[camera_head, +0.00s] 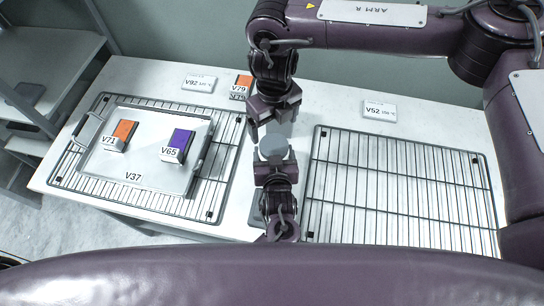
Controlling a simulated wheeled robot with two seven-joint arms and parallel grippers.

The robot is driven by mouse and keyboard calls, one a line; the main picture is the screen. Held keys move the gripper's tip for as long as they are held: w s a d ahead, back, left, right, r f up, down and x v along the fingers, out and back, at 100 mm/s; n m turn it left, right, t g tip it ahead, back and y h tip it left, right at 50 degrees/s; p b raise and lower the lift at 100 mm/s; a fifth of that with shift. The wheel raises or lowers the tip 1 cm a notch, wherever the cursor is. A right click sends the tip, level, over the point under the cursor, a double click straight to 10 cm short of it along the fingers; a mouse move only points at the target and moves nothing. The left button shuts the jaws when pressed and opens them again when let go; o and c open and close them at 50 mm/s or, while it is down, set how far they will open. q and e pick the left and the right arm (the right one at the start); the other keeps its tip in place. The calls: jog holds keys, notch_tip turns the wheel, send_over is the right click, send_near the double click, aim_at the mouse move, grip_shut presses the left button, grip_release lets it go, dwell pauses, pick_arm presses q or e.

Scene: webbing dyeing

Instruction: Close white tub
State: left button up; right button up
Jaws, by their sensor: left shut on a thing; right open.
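A small pale, round-topped thing (273,149), apparently the white tub, is in the gap between my two grippers above the middle of the table. My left gripper (275,166) comes up from below and is shut on it. My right gripper (274,118) comes down from above, with its fingers spread open just beyond the tub. A pale patch shows between the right fingers; I cannot tell whether it is a lid or the table. Whether the tub is open or closed cannot be made out.
On the left wire rack (215,190), a grey tray (160,183) marked V37 holds orange V71 (120,135) and purple V65 (178,145) pieces. The right wire rack (400,185) is empty. Labels V92 (199,84) and V52 (379,110) and an orange V79 piece (242,83) are behind.

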aim_at(274, 145)
jog(key=shift+f, duration=4.05)
jog(key=c, duration=1)
jog(key=shift+m, duration=1)
jog(key=o, duration=1.1)
jog(key=shift+c, duration=0.2)
